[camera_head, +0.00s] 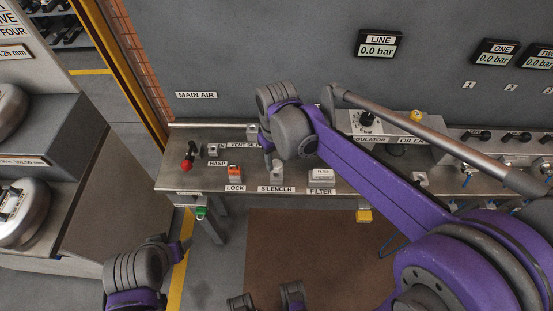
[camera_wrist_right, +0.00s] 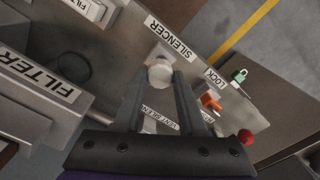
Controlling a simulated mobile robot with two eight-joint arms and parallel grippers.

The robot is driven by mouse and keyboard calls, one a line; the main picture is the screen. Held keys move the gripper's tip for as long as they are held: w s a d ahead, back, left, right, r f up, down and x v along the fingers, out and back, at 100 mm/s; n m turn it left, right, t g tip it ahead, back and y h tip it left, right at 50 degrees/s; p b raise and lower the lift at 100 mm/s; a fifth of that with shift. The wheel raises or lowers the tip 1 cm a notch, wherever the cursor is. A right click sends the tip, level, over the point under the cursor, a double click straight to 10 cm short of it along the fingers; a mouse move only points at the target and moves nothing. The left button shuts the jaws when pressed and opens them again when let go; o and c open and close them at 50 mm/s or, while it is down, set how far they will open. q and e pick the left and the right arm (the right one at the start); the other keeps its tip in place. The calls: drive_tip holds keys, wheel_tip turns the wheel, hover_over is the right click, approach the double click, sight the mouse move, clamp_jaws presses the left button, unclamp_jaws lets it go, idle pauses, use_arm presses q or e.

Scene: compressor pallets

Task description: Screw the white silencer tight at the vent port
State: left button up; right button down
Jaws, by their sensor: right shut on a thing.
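The white silencer (camera_wrist_right: 160,74) shows as a pale rounded piece between my right fingertips in the right wrist view, beside the SILENCER label (camera_wrist_right: 170,38). My right gripper (camera_wrist_right: 160,82) is shut on it. In the head view my right gripper (camera_head: 277,160) points down over the bench, above the SILENCER label (camera_head: 277,189), and its wrist hides much of what is behind. The VENT SILENCER label (camera_head: 243,145) is partly covered there; the vent port itself is not clear. My left arm (camera_head: 135,275) is low at the left; its jaw state is unclear.
The metal bench (camera_head: 180,175) carries a red-knobbed lever (camera_head: 187,162), an orange lock (camera_head: 234,173) and a white filter (camera_head: 320,176). A green padlock (camera_head: 201,212) hangs at the front. The regulator block (camera_head: 375,124) stands to the right, by the grey wall panel (camera_head: 270,50).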

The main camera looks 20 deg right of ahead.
idle(0.3)
use_arm(q)
drive_tip(key=shift+w+r+p, duration=0.1)
drive_tip(key=shift+r+p, duration=0.4)
drive_tip(key=shift+r, duration=0.1)
use_arm(e)
drive_tip(key=shift+r, duration=0.75)
